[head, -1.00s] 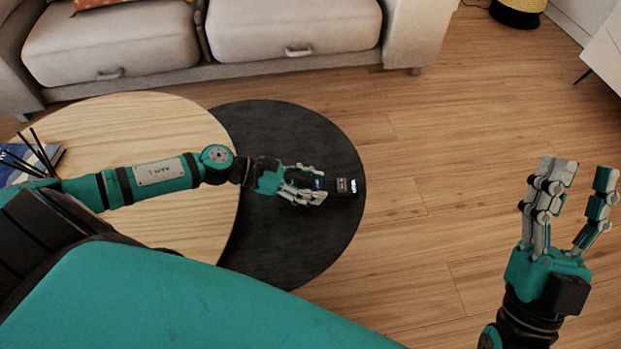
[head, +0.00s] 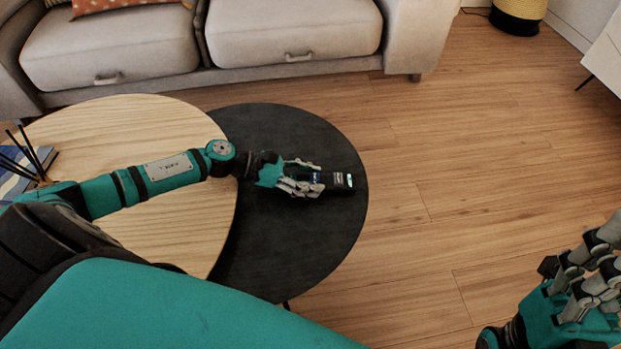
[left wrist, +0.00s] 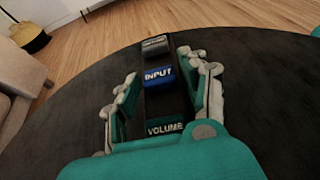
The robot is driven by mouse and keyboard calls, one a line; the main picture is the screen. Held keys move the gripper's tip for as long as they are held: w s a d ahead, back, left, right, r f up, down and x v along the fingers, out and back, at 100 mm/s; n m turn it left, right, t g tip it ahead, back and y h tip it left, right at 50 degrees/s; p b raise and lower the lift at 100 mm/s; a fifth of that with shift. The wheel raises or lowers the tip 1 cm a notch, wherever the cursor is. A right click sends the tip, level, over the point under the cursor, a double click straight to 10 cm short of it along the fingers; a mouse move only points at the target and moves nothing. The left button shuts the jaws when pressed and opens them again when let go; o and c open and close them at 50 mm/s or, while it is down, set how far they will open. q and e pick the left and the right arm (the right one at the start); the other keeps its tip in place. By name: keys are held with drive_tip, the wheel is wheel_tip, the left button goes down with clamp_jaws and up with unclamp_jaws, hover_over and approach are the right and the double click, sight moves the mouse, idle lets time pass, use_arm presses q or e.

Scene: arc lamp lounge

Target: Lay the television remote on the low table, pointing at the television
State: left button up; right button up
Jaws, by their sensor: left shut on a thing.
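The television remote (head: 343,181) is dark, with a bright end pointing right in the head view. The left wrist view shows the remote's body (left wrist: 170,104) with a blue INPUT key and a dark VOLUME key. My left gripper (head: 316,180) is shut on the remote, with fingers along both its sides. It is over the black round top of the low table (head: 270,250), near its right edge. I cannot tell whether the remote touches the top. My right gripper (head: 603,262) is at the lower right, partly cut off. No television screen is in view.
A round light wood top (head: 130,115) adjoins the black one on the left, with a reed diffuser (head: 32,160) on it. A grey sofa (head: 290,35) stands behind. The wood floor (head: 460,170) to the right is clear. A white cabinet (head: 606,50) stands upper right.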

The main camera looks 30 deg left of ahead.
use_arm(q)
drive_tip(key=shift+f, duration=0.1)
drive_tip(key=o, duration=1.4)
